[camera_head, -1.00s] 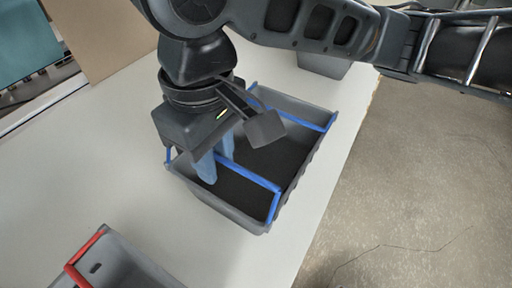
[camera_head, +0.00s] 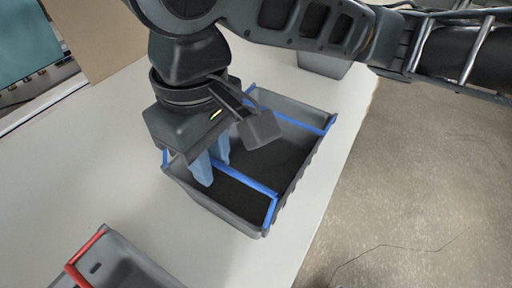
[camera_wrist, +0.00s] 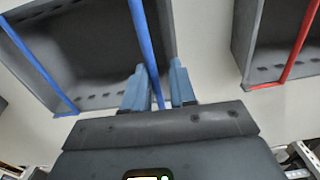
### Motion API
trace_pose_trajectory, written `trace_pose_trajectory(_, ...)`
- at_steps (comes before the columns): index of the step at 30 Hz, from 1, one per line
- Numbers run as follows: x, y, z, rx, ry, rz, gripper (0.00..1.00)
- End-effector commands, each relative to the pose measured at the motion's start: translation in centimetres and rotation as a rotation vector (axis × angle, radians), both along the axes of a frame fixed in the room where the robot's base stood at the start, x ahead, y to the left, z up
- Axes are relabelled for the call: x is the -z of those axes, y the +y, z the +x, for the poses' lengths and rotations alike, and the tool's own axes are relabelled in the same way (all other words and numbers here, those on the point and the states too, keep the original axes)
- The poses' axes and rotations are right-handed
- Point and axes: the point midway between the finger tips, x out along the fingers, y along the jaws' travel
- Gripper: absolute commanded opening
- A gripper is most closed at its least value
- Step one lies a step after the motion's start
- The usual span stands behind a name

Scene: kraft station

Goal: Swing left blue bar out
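A grey crate (camera_head: 215,204) with a dark inside stands on the white table. Two blue bars cross its top: a nearer one (camera_head: 246,180) and a farther one (camera_head: 292,118). My gripper (camera_head: 211,170) points down over the nearer bar, its pale blue fingers reaching to the crate's top. In the wrist view this bar (camera_wrist: 143,35) runs between the two fingers of my gripper (camera_wrist: 157,78), with a gap visible on the right side. The fingers stand apart and are not closed on it. The other blue bar (camera_wrist: 38,66) shows at the left there. My gripper hides part of the nearer bar in the head view.
Another grey crate (camera_head: 130,262) with a red bar (camera_head: 84,255) stands at the lower left; its red bar (camera_wrist: 297,45) is at the right in the wrist view. A grey bin (camera_head: 325,66) stands at the back. The table (camera_head: 95,160) between is clear.

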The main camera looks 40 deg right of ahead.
Motion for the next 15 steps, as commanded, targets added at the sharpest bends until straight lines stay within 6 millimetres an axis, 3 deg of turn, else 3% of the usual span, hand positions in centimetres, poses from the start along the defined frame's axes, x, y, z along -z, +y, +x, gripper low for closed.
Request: trace_pose_trajectory(15, -3.8, -0.5, 0.2, 0.001, -0.003, 0.000, 0.26)
